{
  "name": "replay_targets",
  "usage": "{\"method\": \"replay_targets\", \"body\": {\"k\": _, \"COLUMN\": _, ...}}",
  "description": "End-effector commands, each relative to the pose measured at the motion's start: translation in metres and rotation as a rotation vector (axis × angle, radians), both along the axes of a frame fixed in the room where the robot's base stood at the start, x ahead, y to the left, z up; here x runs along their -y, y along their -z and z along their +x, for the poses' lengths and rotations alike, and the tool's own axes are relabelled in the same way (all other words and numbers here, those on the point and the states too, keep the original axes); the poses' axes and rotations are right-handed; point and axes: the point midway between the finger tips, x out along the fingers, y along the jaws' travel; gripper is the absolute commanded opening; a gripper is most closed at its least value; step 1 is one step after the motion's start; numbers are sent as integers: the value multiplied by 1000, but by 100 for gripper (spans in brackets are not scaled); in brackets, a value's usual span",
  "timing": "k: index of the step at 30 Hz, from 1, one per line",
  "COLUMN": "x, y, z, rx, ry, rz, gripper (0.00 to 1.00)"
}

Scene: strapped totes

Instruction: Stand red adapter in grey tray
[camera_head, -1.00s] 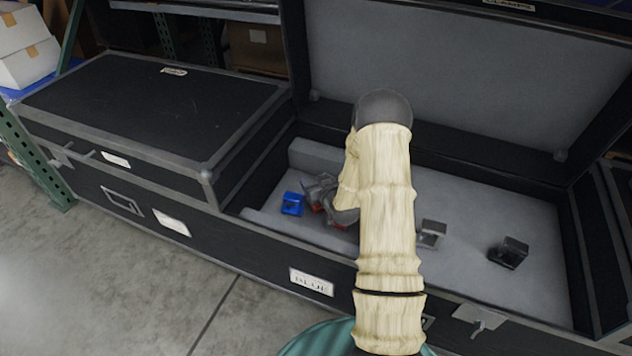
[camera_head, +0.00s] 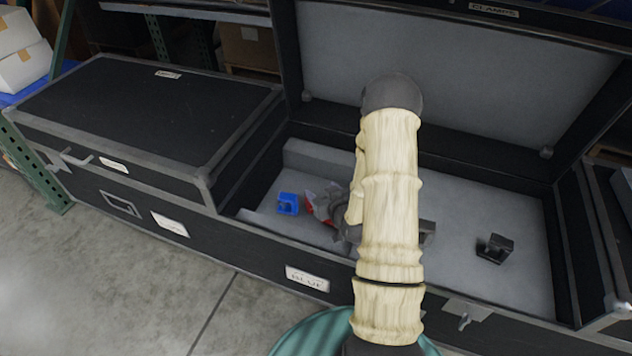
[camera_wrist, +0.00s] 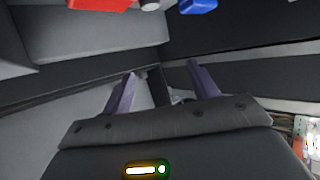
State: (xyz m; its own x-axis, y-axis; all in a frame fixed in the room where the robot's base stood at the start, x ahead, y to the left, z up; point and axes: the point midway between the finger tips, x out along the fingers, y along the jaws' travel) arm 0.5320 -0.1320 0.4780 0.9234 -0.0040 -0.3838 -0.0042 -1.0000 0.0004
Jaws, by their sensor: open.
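A red adapter (camera_head: 327,209) lies in the grey-lined case, partly hidden by my wrist and gripper in the head view. A red piece (camera_wrist: 100,4) shows at the top edge of the wrist view, cut off. My gripper (camera_wrist: 161,72) is open, and nothing shows between its two fingers. In the head view my gripper is over the case floor close to the red adapter, mostly hidden by my arm. The grey tray could be the grey-lined inside of the case (camera_head: 465,210); I cannot tell for sure.
A blue piece (camera_head: 288,204) stands left of the red one; it also shows in the wrist view (camera_wrist: 198,5). A grey piece (camera_head: 428,234) and a black piece (camera_head: 495,248) stand to the right. A closed black case (camera_head: 150,120) is at left. The open lid (camera_head: 450,85) rises behind.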

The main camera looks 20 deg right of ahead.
Motion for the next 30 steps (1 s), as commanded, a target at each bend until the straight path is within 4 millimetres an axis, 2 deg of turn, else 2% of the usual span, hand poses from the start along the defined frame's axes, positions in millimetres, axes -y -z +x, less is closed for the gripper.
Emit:
{"method": "replay_targets", "body": {"k": 3, "x": 0, "y": -6, "z": -12, "rx": -1, "ry": 0, "rz": 1, "gripper": 60}}
{"method": "replay_targets", "body": {"k": 7, "x": 0, "y": -7, "z": -17, "rx": 1, "ry": 1, "rz": 1, "gripper": 60}}
{"method": "replay_targets", "body": {"k": 23, "x": -1, "y": -7, "z": -16, "rx": -1, "ry": -1, "rz": -1, "gripper": 60}}
{"method": "replay_targets", "body": {"k": 30, "x": -15, "y": -23, "z": -13, "rx": -116, "ry": -33, "rz": -35, "gripper": 60}}
